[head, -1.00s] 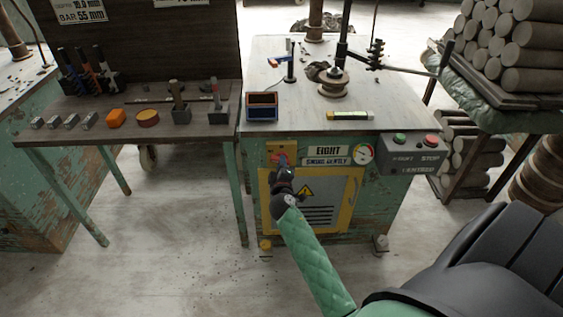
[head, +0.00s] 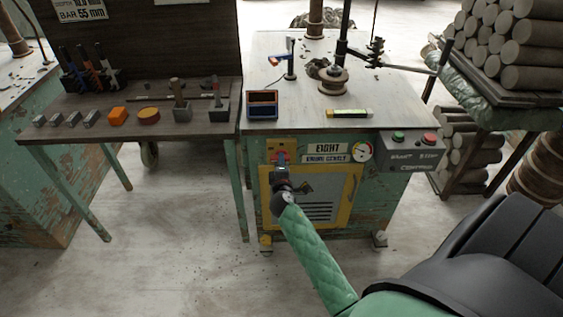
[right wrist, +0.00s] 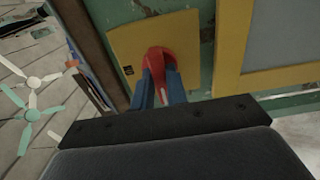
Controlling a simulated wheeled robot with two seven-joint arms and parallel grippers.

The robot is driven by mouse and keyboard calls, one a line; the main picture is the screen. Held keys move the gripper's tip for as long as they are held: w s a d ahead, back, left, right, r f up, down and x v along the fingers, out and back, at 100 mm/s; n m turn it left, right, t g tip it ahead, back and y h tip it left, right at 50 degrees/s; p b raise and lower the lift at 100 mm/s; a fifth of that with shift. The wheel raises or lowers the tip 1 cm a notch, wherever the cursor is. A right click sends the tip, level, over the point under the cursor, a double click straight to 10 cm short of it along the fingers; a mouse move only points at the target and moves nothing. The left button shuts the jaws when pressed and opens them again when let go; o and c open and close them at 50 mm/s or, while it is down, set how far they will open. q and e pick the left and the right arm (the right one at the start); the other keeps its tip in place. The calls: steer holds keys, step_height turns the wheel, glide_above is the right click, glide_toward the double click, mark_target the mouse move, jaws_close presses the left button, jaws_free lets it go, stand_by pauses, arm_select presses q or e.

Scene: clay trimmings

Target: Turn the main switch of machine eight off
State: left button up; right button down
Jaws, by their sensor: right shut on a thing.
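The main switch is a red handle (right wrist: 157,62) on a yellow plate (right wrist: 118,48) in the right wrist view. In the head view the yellow plate (head: 271,146) is on the front of the green machine marked EIGHT (head: 328,149), left of the sign. My right gripper (right wrist: 160,87) is shut on the red handle, one blue finger on each side. In the head view my right gripper (head: 281,161) reaches up to the plate from below and hides most of the handle. The handle's exact angle is hard to tell. My left gripper is not in view.
A round gauge (head: 363,151) and a grey control box (head: 410,151) with green and red buttons sit right of the sign. A yellow-framed door (head: 349,200) is below. A wooden workbench (head: 100,129) with tools stands at the left. The floor in front is clear.

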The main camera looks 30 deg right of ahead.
steer(key=c, duration=1.4)
jaws_free()
steer(key=shift+a, duration=0.1)
